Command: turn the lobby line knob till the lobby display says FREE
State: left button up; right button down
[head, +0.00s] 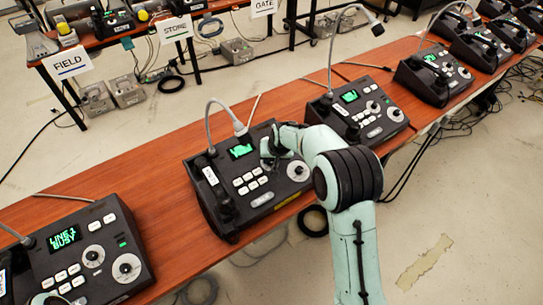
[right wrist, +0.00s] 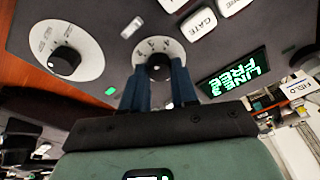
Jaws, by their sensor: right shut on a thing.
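My right gripper (head: 268,157) reaches down onto the middle black paging phone (head: 277,187). In the right wrist view, my right gripper (right wrist: 157,80) is shut on a small black knob (right wrist: 158,66) with a white marked dial around it. The green display (right wrist: 233,74) beside it is seen rotated and reads LINE, a digit I cannot make out, and FREE. In the head view the same display (head: 241,150) is lit but too small to read. I cannot read a lobby label on this phone.
A second, larger knob (right wrist: 65,60) is close beside the gripped one. White keys, one marked GATE (right wrist: 199,24), are near the fingers. The front-left phone's display (head: 64,237) reads LINE 1 BUSY. Gooseneck microphones (head: 224,115) stand up from the phones along the wooden table (head: 165,240).

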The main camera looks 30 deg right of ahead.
jog(key=shift+m, duration=0.4)
jog(key=c, duration=0.9)
grip_release()
jog(key=shift+o, duration=0.2)
jog(key=shift+r, duration=0.15)
jog(key=v, duration=1.3)
jog(key=shift+p, duration=0.4)
